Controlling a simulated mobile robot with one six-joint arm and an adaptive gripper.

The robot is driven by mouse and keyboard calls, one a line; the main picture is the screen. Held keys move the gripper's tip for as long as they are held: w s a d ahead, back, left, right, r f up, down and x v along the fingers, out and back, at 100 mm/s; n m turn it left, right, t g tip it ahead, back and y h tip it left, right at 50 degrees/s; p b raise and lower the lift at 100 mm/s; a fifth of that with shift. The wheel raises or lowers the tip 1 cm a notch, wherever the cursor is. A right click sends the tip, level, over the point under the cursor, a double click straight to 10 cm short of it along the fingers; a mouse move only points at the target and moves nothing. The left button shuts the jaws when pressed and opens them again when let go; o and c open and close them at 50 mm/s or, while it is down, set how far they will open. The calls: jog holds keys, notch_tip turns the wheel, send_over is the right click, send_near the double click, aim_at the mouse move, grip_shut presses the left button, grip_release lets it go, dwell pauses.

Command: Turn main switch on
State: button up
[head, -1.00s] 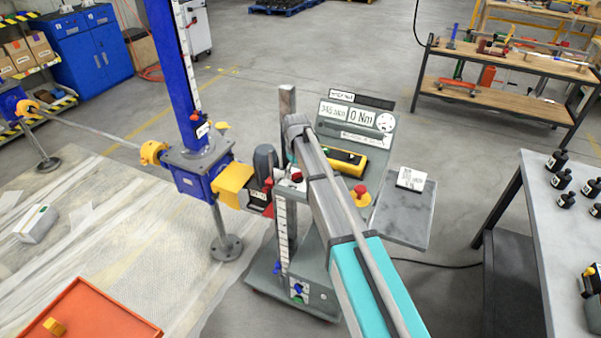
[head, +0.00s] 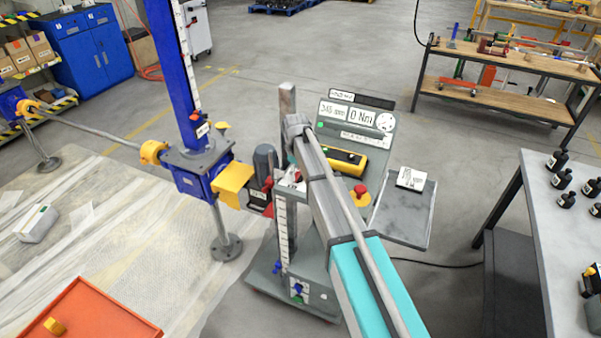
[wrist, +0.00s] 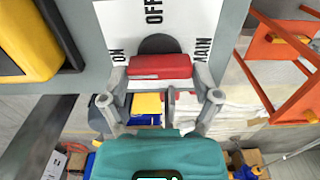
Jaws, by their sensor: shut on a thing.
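The main switch (wrist: 160,67) shows in the wrist view as a red handle in front of a dark round disc. It lies crosswise on a white plate (wrist: 182,22) marked ON at left, OFF above and MAIN at right. My gripper (wrist: 163,84) has one finger at each end of the red handle and is shut on it. In the head view my arm hides most of the gripper and the switch. A small green spot (head: 320,125) shows on the console panel (head: 357,125), whose readouts include 0 Nm.
A red mushroom button on a yellow base (head: 360,196) sits right of my arm, near a grey side shelf (head: 405,215). The blue screw jack (head: 200,165) with its yellow coupling guard (head: 232,184) stands left. An orange tray (head: 90,315) is front left.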

jog(key=shift+s+a, duration=0.2)
jog(key=shift+s, duration=0.05)
jog(key=o, duration=1)
jog(key=shift+a, duration=0.1)
jog(key=shift+c, duration=0.2)
jog(key=shift+w, duration=0.15)
jog(key=shift+r, duration=0.1)
